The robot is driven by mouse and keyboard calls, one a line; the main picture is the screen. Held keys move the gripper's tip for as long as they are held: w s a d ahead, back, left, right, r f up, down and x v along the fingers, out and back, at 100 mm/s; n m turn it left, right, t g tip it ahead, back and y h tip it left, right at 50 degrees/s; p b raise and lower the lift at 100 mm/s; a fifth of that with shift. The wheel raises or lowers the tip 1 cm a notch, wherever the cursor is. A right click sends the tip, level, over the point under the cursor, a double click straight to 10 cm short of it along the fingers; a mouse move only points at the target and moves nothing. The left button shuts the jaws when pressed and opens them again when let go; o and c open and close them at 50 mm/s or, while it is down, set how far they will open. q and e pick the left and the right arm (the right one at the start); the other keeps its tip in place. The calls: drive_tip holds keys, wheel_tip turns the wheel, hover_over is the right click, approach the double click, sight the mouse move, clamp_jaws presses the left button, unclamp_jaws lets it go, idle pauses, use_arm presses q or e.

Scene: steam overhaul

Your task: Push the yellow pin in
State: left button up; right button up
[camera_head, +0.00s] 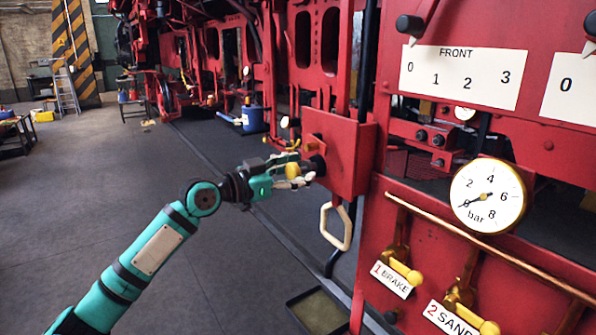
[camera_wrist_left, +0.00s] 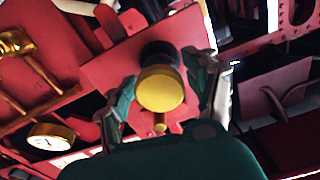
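The yellow pin shows in the left wrist view as a round yellow knob (camera_wrist_left: 161,90) on a dark collar, set against a red plate. In the head view its yellow knob (camera_head: 292,170) is small and partly hidden by my left gripper (camera_head: 300,177). My left gripper is at the red box (camera_head: 341,150), its two fingers spread on either side of the knob. In the left wrist view there seems to be a gap beside the knob, so the gripper looks open; contact is unclear. My right gripper is not in view.
A cream handle loop (camera_head: 336,227) hangs below the red box. Yellow levers labelled BRAKE (camera_head: 404,271) and SAND (camera_head: 478,319), a copper pipe (camera_head: 490,247) and a pressure gauge (camera_head: 488,196) are at the right. A shallow tray (camera_head: 318,312) lies on the floor.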

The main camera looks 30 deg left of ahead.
use_arm(q)
drive_tip(key=shift+o, duration=0.2)
drive_tip(key=shift+w+d, duration=0.1)
drive_tip(key=shift+s+a+f, duration=0.15)
drive_tip(key=shift+s+a, duration=0.25)
drive_tip(key=shift+s, duration=0.2)
drive_tip(key=v, duration=1)
drive_tip(key=shift+s, duration=0.3)
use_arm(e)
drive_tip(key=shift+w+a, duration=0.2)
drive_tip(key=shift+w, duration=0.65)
